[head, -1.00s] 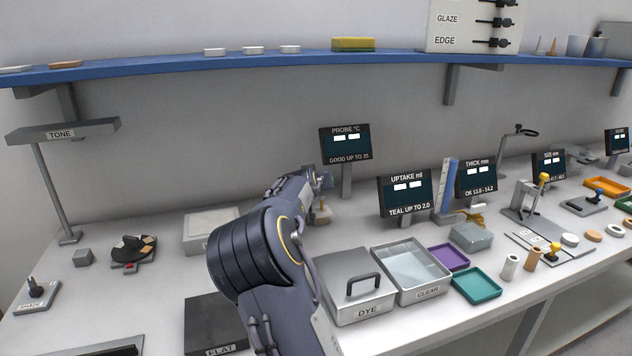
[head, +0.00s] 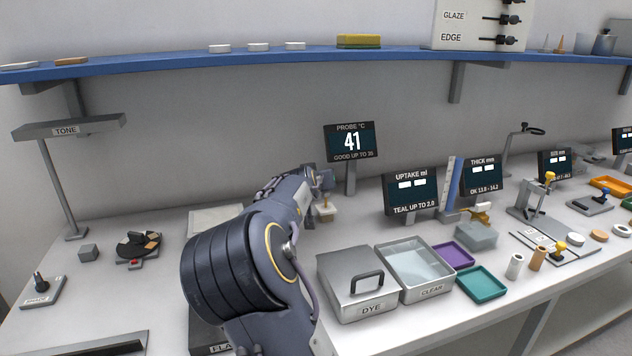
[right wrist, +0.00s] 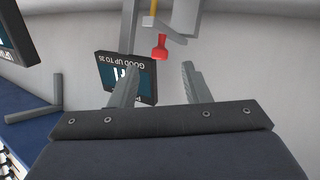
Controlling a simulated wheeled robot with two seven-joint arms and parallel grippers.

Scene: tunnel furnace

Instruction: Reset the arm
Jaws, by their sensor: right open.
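My right arm reaches in from the bottom middle of the head view, and its gripper (head: 322,182) is near the back of the bench, in front and to the left of the probe display (head: 350,143). The display reads 41, with "GOOD UP TO 35" under it. In the right wrist view my right gripper (right wrist: 160,84) has its two fingers wide apart with nothing between them. The probe display (right wrist: 128,78) appears upside down there, beyond the fingers. A small red piece (right wrist: 160,48) shows beyond the fingertips. My left gripper is not in view.
The lidded DYE tank (head: 354,287), CLEAR tank (head: 425,292), purple tray (head: 453,255) and teal tray (head: 483,285) stand right of my arm. The TONE lamp (head: 66,131) stands left. A blue shelf (head: 285,60) runs above. Bare bench lies at left (head: 110,295).

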